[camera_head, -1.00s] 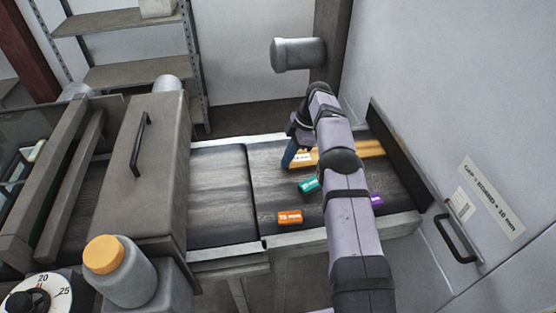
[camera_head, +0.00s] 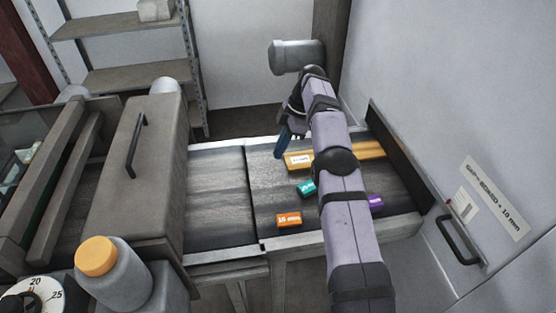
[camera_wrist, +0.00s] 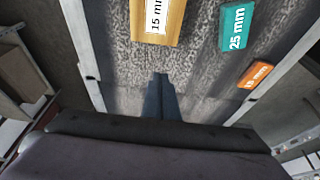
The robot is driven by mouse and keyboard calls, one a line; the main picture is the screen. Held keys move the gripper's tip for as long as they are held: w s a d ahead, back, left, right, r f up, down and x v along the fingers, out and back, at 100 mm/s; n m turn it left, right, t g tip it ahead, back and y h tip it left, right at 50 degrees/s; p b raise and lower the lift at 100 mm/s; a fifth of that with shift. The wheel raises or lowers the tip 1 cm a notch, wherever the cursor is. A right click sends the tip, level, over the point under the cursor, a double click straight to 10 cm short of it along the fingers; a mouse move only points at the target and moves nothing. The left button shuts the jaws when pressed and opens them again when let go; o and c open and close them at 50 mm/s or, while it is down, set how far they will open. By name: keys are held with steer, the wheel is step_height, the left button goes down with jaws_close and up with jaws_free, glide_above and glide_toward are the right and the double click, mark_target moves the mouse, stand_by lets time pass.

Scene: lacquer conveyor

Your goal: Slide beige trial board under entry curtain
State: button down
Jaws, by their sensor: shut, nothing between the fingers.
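The beige board (camera_head: 372,149) lies lengthwise on the belt near its far edge, partly behind my arm. Its left end carries a white label, reading 15 mm, and this end also shows in the wrist view (camera_wrist: 177,20). My gripper (camera_head: 279,154) is shut and empty, pointing down just left of the board's labelled end. In the wrist view its fingertips (camera_wrist: 160,77) appear a short gap away from that end. A grey hood (camera_head: 150,165) with a black handle spans the belt at the left; no curtain can be made out.
A teal 25 mm block (camera_head: 306,188), an orange block (camera_head: 289,220) and a purple block (camera_head: 376,203) lie on the right belt section (camera_head: 265,200). The left belt section (camera_head: 215,200) is clear. A bottle (camera_head: 110,275) stands beside the dial (camera_head: 30,295).

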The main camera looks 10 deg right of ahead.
steer(key=shift+p+v, duration=1.8)
steer(key=shift+v, duration=0.45)
steer(key=s+r+m+h, duration=0.2)
steer(key=s+r+m, duration=0.2)
steer(key=s+m, duration=0.8)
steer(key=s+f+m+h, duration=0.1)
steer(key=s+f+m, duration=0.1)
steer(key=s, duration=1)
steer(key=s+f+m, duration=0.3)
steer(key=s+m, duration=0.1)
steer(key=s, duration=0.9)
steer(key=shift+a+h, duration=0.2)
steer(key=shift+h, duration=0.2)
